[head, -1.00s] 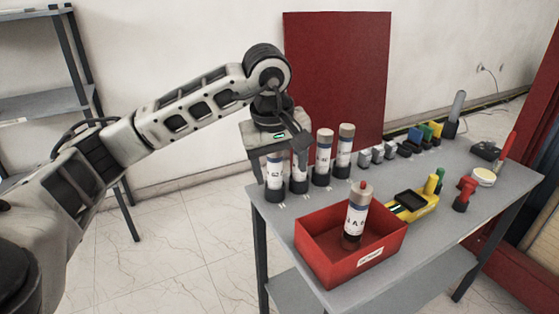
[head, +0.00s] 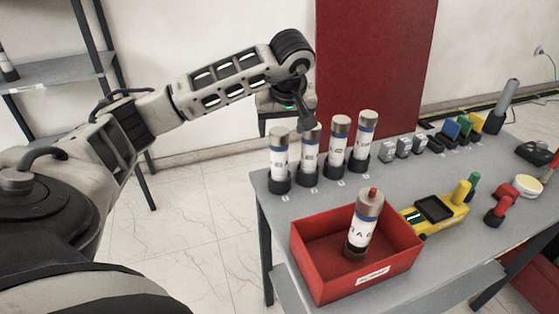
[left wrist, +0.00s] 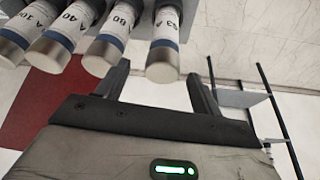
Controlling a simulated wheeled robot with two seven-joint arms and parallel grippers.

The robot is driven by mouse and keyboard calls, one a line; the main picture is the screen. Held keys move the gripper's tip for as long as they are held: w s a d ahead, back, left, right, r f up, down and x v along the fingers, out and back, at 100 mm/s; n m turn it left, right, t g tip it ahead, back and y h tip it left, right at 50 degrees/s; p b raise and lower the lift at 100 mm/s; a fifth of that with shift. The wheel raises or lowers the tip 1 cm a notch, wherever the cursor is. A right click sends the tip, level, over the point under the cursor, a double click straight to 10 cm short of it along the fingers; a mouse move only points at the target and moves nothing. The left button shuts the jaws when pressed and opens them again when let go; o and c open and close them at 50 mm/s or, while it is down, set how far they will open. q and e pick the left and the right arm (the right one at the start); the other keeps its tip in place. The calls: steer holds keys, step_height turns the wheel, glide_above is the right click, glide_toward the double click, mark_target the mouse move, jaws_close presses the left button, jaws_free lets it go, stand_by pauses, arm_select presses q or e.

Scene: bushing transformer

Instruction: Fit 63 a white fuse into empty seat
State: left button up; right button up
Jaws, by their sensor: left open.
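Several white fuses with grey metal caps and blue bands stand upright in dark round seats along the table's back left edge. The leftmost fuse (head: 279,165) is the one whose label reads 63 A in the left wrist view (left wrist: 165,45); its neighbours there seem to read 80, 40 and 100. Another fuse (head: 363,225), with a red tip, stands in a red bin (head: 310,262). My left gripper (head: 284,125) is open and empty, just above and behind the leftmost fuses. Its fingers also show in the left wrist view (left wrist: 158,85). I see no empty seat. My right gripper is not in view.
A yellow meter (head: 436,215), a red tool (head: 500,205), grey blocks (head: 396,150) and coloured blocks (head: 466,128) lie on the grey table (head: 400,185). A red panel (head: 370,60) stands behind. A grey shelf (head: 60,72) is at the left, with open floor between.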

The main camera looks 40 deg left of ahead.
mark_target(279, 161)
arm_select(q)
steer(key=shift+p+x, duration=0.4)
steer(key=shift+x, duration=2.4)
steer(key=shift+s, duration=0.15)
jaws_close()
